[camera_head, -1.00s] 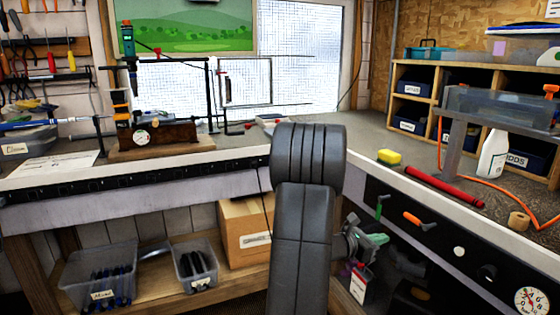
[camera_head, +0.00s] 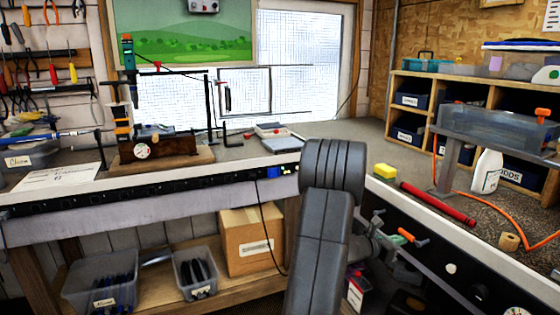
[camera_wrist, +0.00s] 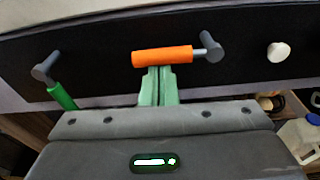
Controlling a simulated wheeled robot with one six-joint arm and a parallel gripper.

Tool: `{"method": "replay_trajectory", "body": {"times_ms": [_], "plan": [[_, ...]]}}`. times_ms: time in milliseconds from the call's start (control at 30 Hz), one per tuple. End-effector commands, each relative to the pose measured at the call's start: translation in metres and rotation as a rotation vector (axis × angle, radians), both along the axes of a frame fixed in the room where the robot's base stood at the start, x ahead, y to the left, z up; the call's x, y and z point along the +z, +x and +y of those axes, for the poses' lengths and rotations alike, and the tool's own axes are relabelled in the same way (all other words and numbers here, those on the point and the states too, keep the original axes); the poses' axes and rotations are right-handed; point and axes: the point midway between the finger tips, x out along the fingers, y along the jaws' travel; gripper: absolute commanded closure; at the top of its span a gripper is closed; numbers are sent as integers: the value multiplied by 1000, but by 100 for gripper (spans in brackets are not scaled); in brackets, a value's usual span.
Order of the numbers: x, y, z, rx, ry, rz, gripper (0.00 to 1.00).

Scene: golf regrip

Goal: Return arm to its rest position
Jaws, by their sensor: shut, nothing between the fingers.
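My gripper (camera_wrist: 159,86) shows in the wrist view as two pale green fingers, closed together with nothing between them. Their tips are just below an orange grip (camera_wrist: 162,56) that sits on a grey peg on the black bench front. I cannot tell whether they touch it. A green grip (camera_wrist: 62,96) hangs on another peg to the left. In the head view my dark grey arm stands in the middle. The gripper is low behind it, partly hidden, near the orange grip (camera_head: 405,235).
The bench holds a clamp stand (camera_head: 165,153), a yellow sponge (camera_head: 385,171), a red tube (camera_head: 437,204) and a clear tank (camera_head: 495,127). A white bottle (camera_head: 487,172) stands below the tank. A cardboard box (camera_head: 251,238) and bins (camera_head: 103,284) sit on the shelf underneath.

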Motion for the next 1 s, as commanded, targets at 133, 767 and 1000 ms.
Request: {"method": "replay_trajectory", "body": {"times_ms": [133,767,1000], "plan": [[5,0,0,-2,-18,32,100],[-46,-14,22,4,-55,119,100],[-40,-30,61,2,-55,118,100]]}}
